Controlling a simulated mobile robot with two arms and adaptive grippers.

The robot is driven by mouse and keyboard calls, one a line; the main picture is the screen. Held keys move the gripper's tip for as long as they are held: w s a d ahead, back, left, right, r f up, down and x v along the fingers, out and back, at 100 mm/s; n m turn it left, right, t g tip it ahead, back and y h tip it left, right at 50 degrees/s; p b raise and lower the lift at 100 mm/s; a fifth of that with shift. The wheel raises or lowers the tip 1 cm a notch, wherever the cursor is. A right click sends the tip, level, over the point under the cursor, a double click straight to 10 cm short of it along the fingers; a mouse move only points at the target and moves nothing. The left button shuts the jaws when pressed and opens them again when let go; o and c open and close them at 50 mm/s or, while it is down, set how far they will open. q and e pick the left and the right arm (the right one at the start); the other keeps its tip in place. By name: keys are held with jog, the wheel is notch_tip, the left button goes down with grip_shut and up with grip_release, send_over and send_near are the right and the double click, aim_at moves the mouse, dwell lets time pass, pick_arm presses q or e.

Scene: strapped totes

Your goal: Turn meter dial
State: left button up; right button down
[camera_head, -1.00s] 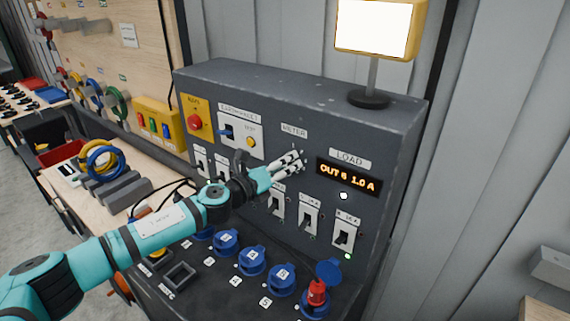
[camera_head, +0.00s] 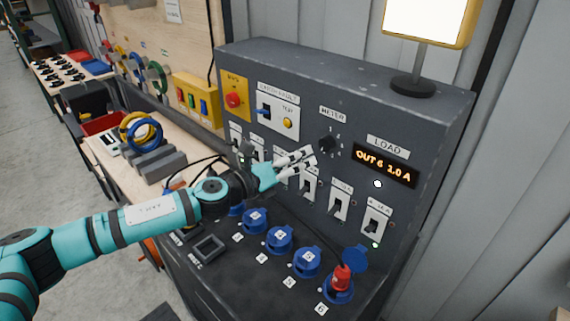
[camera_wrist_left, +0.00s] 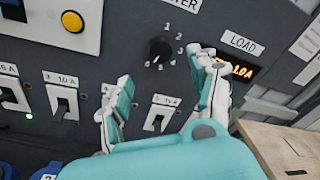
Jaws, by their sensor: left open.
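The meter dial (camera_head: 327,145) is a black knob on the grey panel (camera_head: 345,100), under the METER label, with numbers around it. In the left wrist view the dial (camera_wrist_left: 160,49) shows above and between the fingertips, and I cannot read its pointer surely. The load display (camera_head: 385,165) reads "OUT 6 1.0 A". My left gripper (camera_head: 307,158) is open and empty, just below and left of the dial, apart from it. In the left wrist view its two fingers (camera_wrist_left: 165,80) are spread. My right gripper is not in view.
Breaker switches (camera_head: 339,203) line the panel below the gripper. Blue sockets (camera_head: 279,239) sit on the lower ledge, with a red plug (camera_head: 342,277) in the last one. A red emergency button (camera_head: 233,100) is at upper left. A lamp (camera_head: 430,22) stands on top.

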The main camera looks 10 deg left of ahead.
pick_arm(q)
jog(key=shift+v, duration=1.75)
